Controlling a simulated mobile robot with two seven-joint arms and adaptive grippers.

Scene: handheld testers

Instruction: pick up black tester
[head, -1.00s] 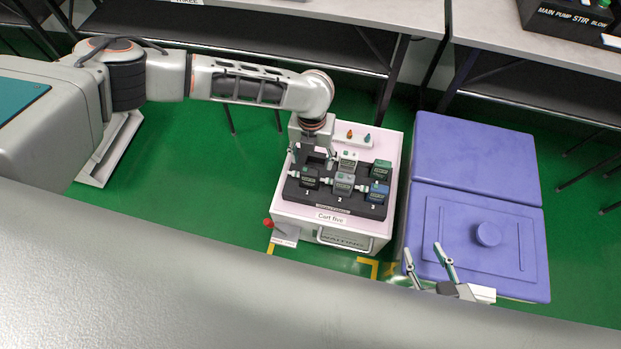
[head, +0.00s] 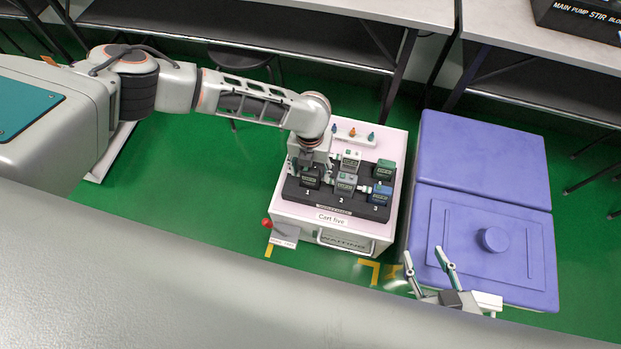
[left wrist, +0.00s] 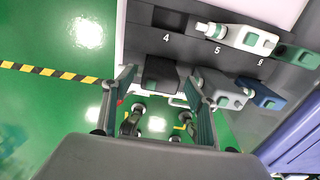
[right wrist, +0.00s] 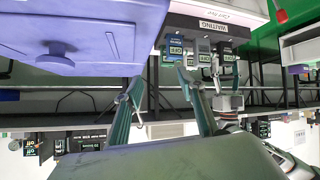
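The black tester (head: 310,178) sits in slot 1 at the front left of the dark rack (head: 335,202) on the cart. In the left wrist view the black tester (left wrist: 161,75) shows between the fingertips, with visible gaps on both sides. My left gripper (head: 306,165) is right at the tester from above, open; it also shows in the left wrist view (left wrist: 160,88). Whether a finger touches the tester cannot be told. My right gripper (head: 430,260) is open and empty by the blue-purple chest; its fingers also show in the right wrist view (right wrist: 160,90).
A grey tester (head: 345,181) is in slot 2 and a blue tester (head: 380,192) in slot 3. A white tester (head: 350,160) and a green tester (head: 384,168) stand behind. Slot 4 (left wrist: 170,19) is empty. The blue-purple chest (head: 480,160) stands right of the cart (head: 345,228).

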